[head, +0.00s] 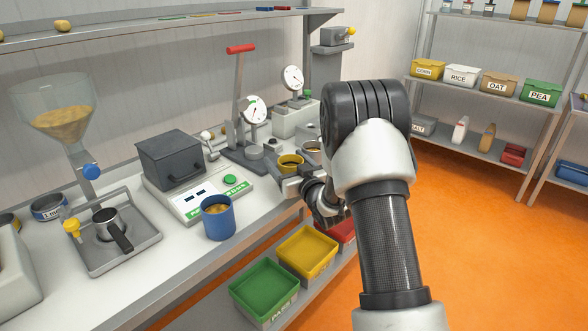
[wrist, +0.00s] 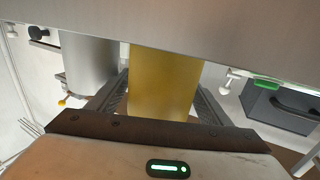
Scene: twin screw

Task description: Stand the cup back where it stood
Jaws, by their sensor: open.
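A yellow cup (head: 290,162) with darker contents is at the right part of the bench, at my gripper (head: 297,184). In the wrist view the yellow cup (wrist: 165,82) is between the two fingers of my gripper (wrist: 161,98), which are open, one on each side. I cannot tell whether either finger touches it. A grey cup (head: 313,150) is just behind it, and a grey cylinder (wrist: 88,64) shows beside the left finger. A blue cup (head: 218,218) with yellowish contents is upright near the bench's front edge. My arm hides part of the bench.
A scale (head: 200,201) with a dark grey box (head: 171,158) is left of my gripper. A red-handled press (head: 240,100) and dial gauges (head: 293,78) stand behind. Green (head: 265,287) and yellow (head: 308,252) bins are below the bench edge. A grey surface (wrist: 180,22) crosses the wrist view's top.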

